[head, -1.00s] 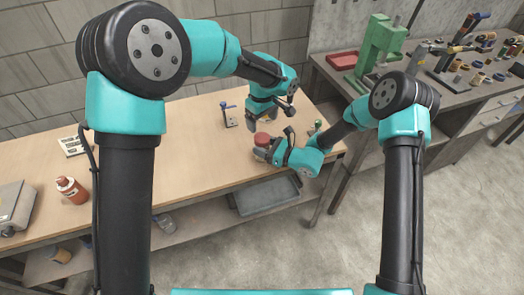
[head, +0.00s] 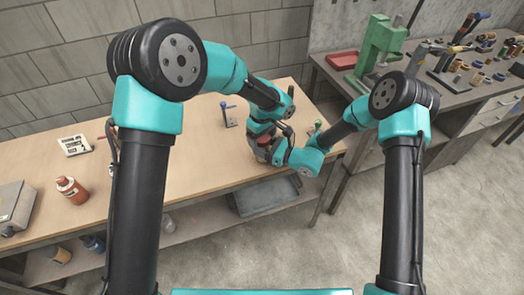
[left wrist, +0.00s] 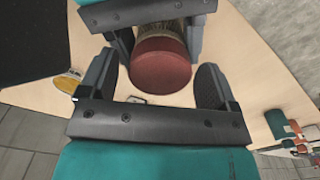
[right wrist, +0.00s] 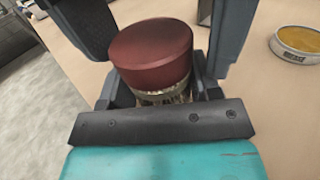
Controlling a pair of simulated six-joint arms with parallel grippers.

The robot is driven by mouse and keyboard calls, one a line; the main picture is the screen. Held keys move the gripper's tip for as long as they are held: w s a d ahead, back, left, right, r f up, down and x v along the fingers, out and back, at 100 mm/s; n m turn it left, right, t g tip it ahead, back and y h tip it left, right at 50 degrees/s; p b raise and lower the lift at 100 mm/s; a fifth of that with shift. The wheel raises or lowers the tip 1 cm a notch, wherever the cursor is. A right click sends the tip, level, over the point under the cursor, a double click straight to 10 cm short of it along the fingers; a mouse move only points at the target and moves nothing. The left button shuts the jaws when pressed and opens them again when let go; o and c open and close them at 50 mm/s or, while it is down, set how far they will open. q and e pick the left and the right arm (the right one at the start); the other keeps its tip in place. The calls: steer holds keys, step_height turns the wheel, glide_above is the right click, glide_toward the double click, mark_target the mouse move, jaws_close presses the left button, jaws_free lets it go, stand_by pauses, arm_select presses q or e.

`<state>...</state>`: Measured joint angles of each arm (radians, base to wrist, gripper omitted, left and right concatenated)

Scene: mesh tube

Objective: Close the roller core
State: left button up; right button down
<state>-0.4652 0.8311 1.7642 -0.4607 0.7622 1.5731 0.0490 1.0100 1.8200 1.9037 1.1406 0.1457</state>
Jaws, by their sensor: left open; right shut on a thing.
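The roller core is a mesh tube (right wrist: 163,98) with a dark red round cap (right wrist: 152,48) at its upper end. The cap also shows in the left wrist view (left wrist: 160,62) and, small, in the head view (head: 263,140). My right gripper (right wrist: 158,88) is shut on the mesh tube below the cap. My left gripper (left wrist: 158,82) is open, with one finger on each side of the cap and visible gaps to it. I cannot tell how firmly the cap is seated. The lower tube is hidden by the right gripper.
A round tin with yellow contents (right wrist: 297,42) stands on the bench (head: 190,140) nearby. A blue-topped tool (head: 228,112) stands behind my grippers, and a green-topped item (head: 317,127) to the right. The middle bench is clear.

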arm_select(q)
steer(key=c, duration=0.8)
steer(key=o, duration=0.9)
steer(key=shift+r, duration=2.25)
steer(key=shift+c, duration=0.5)
step_height(320, 180, up, 4)
steer(key=shift+f, duration=0.25)
